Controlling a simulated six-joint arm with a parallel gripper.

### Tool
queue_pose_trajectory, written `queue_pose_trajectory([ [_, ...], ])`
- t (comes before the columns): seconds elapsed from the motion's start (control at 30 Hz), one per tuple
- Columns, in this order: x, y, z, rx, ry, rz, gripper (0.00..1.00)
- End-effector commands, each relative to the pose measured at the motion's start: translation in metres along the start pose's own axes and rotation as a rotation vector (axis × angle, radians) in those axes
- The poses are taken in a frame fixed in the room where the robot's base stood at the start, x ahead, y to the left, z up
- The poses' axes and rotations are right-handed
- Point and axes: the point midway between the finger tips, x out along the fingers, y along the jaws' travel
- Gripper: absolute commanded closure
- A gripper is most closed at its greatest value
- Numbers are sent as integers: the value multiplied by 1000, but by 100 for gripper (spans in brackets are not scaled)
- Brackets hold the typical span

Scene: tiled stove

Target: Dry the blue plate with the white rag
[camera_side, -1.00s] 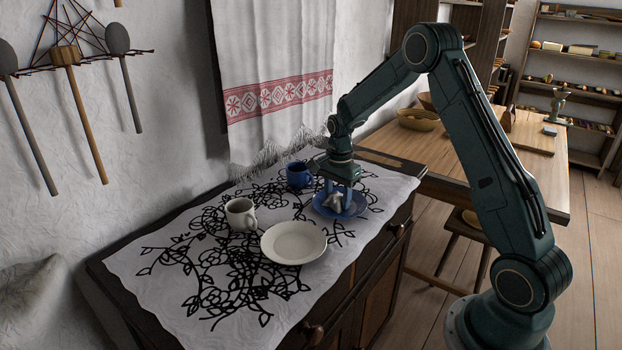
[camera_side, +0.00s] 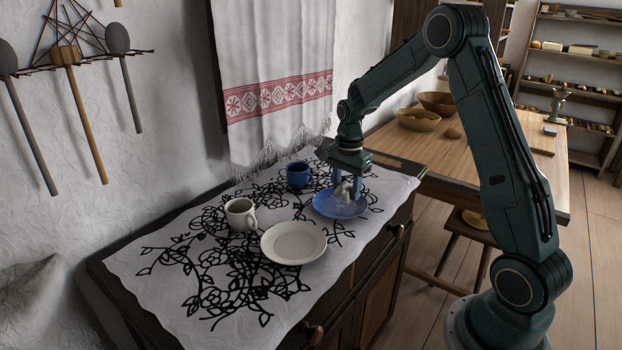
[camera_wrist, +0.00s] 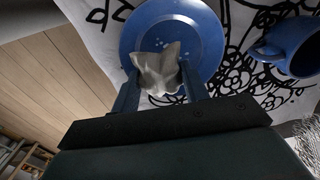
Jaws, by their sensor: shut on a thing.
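The blue plate (camera_side: 326,207) lies on the patterned cloth near the cabinet's right end. It also shows in the wrist view (camera_wrist: 205,35), with a few pale spots on its surface. The white rag (camera_side: 343,192) is crumpled and held over the plate; it also shows in the wrist view (camera_wrist: 158,72). My gripper (camera_side: 347,184) points down over the plate and is shut on the rag, with a finger on each side. The rag appears to touch the plate, but the exact contact is hard to tell.
A blue mug (camera_side: 298,175) stands close behind the plate. A white plate (camera_side: 293,243) and a white mug (camera_side: 240,215) stand to the left on the patterned cloth (camera_side: 185,290). A fringed towel (camera_side: 275,130) hangs on the wall behind. A wooden table with bowls (camera_side: 417,120) is at the right.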

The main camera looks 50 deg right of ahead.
Motion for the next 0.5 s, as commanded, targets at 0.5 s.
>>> queue_pose_trajectory([
  [0.5,-40,0,0,0,0,-1,84],
])
